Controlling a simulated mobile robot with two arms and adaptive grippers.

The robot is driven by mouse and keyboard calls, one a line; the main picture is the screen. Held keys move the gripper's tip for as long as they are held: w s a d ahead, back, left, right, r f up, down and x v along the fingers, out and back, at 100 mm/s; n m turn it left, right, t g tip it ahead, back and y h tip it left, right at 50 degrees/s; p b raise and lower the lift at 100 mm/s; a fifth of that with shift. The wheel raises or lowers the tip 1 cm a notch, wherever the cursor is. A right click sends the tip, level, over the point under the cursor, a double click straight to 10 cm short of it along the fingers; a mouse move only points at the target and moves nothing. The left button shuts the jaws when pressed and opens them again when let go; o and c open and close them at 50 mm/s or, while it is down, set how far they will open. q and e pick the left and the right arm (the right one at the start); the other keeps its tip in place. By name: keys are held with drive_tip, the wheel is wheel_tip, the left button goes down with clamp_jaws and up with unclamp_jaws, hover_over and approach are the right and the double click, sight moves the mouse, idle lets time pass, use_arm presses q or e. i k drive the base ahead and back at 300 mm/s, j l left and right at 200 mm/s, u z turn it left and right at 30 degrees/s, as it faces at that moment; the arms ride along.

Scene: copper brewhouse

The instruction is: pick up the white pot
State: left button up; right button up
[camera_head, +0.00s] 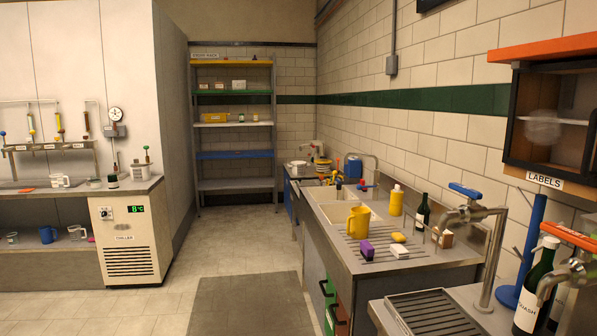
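A small white pot-like container (141,171) stands at the right end of the left counter, with a green-topped stem rising from or behind it. A pale, round pot-like vessel (297,169) also stands at the far end of the sink counter, partly crowded by other items. I cannot tell for certain which of the two is the white pot. Neither of my grippers shows in the head view.
The sink counter (405,262) on the right holds a yellow jug (358,221), bottles and sponges. A metal shelf (235,155) stands behind. The floor between the counters is clear, with a dark mat (246,305).

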sight(298, 167)
drive_tip(key=i+u, duration=0.2)
drive_tip(key=i, duration=5.7)
